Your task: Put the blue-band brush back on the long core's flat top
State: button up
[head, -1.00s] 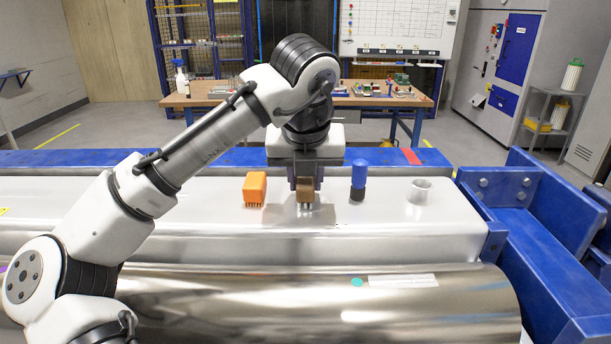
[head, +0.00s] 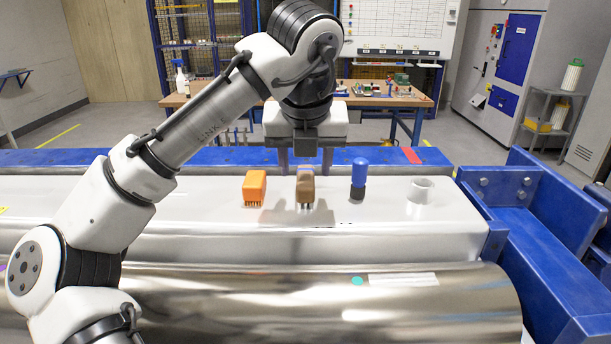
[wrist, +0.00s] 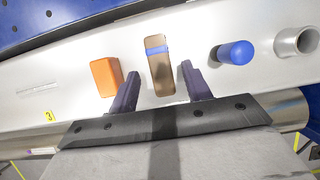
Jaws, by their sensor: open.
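The blue-band brush (head: 306,186) is brown and stands bristles down on the long core's flat top (head: 225,215). In the wrist view the brush (wrist: 159,70) shows a blue band across its back, and it lies between and just beyond my fingertips. My gripper (head: 305,163) is open and empty, raised above the brush. In the wrist view my gripper's two dark fingers (wrist: 161,80) stand apart on either side of the brush, with gaps to it.
An orange brush (head: 255,188) stands to the left on the same flat top. A blue-topped cylinder (head: 359,173) and a grey metal ring (head: 421,190) stand to the right. Blue steel framework (head: 530,240) rises at the right end. A shiny metal cylinder (head: 300,305) lies in front.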

jog(key=v, duration=0.8)
jog(key=shift+r, duration=0.2)
